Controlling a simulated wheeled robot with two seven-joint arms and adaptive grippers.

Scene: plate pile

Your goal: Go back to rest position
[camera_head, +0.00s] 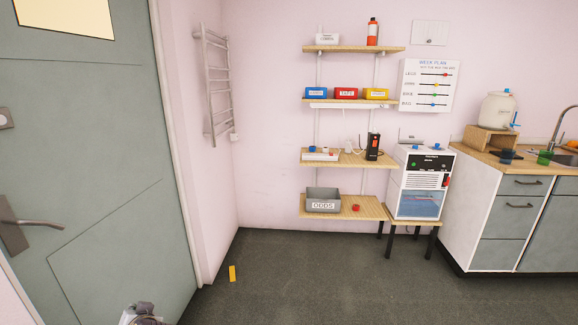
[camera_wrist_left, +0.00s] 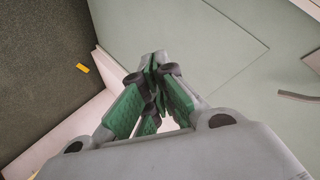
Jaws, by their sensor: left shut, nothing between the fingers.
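My left gripper (camera_head: 141,315) shows only as a small part at the bottom edge of the head view, in front of the grey-green door (camera_head: 95,170). In the left wrist view its green-padded fingers (camera_wrist_left: 155,75) meet at the tips, with nothing between them. Behind the fingers are the door (camera_wrist_left: 225,50) and the pale wall strip beside it. My right gripper is in neither view.
A yellow strip (camera_head: 232,273) lies on the dark floor (camera_head: 300,275). Wall shelves (camera_head: 352,48) hold small bins and a grey box (camera_head: 323,200). A white cabinet appliance (camera_head: 420,180) stands on a small table beside the counter (camera_head: 500,225). The middle floor is clear.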

